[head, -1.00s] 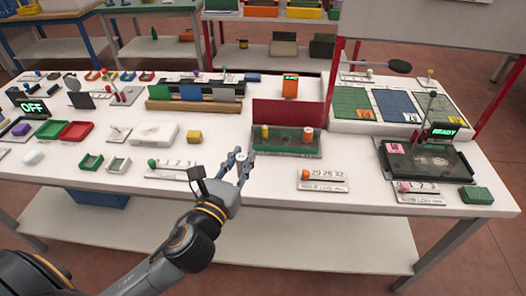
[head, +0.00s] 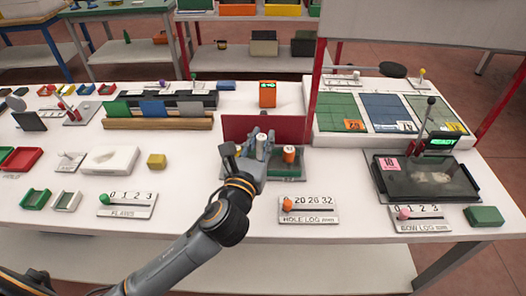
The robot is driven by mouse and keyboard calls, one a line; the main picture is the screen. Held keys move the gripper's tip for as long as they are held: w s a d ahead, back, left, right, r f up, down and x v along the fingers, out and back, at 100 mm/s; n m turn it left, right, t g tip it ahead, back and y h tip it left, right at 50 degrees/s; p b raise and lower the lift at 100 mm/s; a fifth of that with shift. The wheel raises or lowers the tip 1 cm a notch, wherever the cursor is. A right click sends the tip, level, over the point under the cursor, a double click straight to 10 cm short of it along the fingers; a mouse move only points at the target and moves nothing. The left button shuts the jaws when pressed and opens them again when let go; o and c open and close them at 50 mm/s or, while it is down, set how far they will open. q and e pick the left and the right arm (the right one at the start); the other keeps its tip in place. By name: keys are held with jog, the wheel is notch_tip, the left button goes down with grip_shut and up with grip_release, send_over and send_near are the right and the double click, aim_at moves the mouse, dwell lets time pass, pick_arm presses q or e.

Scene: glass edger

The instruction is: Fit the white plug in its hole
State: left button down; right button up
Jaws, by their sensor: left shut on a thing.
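My left gripper (head: 256,148) is shut on the white plug (head: 262,146), which stands upright between the fingers. The gripper is over the left part of a green tray (head: 290,174) with a red upright panel (head: 268,127) behind it. An orange plug with a pale top (head: 289,153) stands in the tray, just right of the gripper. The gripper hides the left part of the tray, and I cannot see the hole or tell whether the white plug touches it. My right gripper is not in view.
The hole log (head: 309,208) with an orange peg lies in front of the tray. A dark device with a READY display (head: 441,142) stands to the right. The white table between is clear.

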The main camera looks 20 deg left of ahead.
aim_at(262, 141)
pick_arm(q)
jog(key=w+f, duration=0.1)
jog(key=f, duration=0.1)
jog(key=w+a+f, duration=0.1)
jog(key=w, duration=0.1)
jog(key=shift+w+f+b, duration=0.3)
jog(key=shift+f+b, duration=0.1)
jog(key=shift+w+a+f, duration=0.15)
jog(key=shift+w+f, duration=0.75)
jog(key=shift+f, duration=0.1)
jog(key=f, duration=0.1)
jog(key=f+b, duration=0.1)
jog(key=f, duration=0.1)
jog(key=shift+w+a+f, duration=0.1)
jog(key=shift+w+f, duration=0.05)
jog(key=shift+w, duration=0.1)
jog(key=shift+f, duration=0.3)
jog(key=c, duration=1.2)
grip_release()
jog(key=shift+o, duration=0.2)
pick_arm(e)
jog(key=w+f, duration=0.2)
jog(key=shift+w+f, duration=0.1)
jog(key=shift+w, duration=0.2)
